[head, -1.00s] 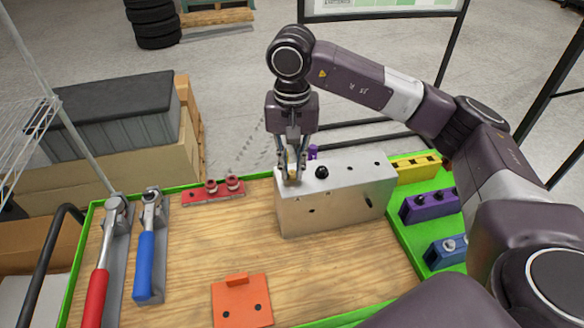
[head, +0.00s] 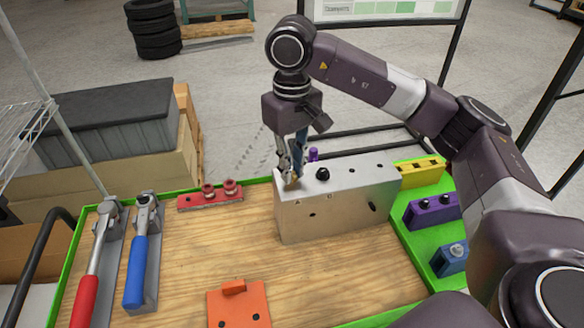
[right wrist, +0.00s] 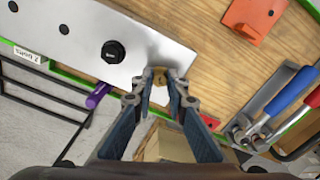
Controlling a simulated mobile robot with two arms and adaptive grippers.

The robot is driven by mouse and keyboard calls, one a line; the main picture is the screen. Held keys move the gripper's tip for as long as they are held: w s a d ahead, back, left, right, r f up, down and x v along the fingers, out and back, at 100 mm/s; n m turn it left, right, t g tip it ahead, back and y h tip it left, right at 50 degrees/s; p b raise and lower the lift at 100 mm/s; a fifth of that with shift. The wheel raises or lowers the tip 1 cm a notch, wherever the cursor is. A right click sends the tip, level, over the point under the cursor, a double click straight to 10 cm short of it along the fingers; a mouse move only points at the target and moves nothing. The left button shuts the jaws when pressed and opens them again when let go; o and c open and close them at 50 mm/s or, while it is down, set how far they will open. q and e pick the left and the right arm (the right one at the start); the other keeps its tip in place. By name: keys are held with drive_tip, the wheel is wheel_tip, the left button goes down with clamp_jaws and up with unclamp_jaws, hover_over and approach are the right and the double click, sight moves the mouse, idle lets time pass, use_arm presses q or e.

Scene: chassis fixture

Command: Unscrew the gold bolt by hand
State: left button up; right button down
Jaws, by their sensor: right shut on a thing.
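The gold bolt (right wrist: 160,80) sits at the corner of the silver chassis block (head: 335,205), at the top left end of the block in the head view. My right gripper (head: 291,178) comes down on it from above. In the right wrist view the fingertips of my right gripper (right wrist: 160,88) are shut on the bolt from both sides. The fingers hide most of the bolt in the head view. My left gripper does not show.
A black knob (head: 323,174) stands on the block close to the gripper, and a purple piece (head: 313,154) is behind it. Red-handled (head: 88,290) and blue-handled (head: 137,270) wrenches lie at the left. An orange plate (head: 238,305) lies in front. Wood between them is bare.

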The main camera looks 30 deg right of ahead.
drive_tip(key=shift+f+n+b, duration=0.3)
drive_tip(key=shift+n+b, duration=0.15)
drive_tip(key=shift+n, duration=0.65)
drive_tip(key=shift+r+n, duration=0.15)
drive_tip(key=shift+n, duration=0.35)
drive_tip(key=c, duration=1.8)
unclamp_jaws()
drive_tip(key=shift+r+p, duration=0.75)
drive_tip(key=shift+r, duration=0.6)
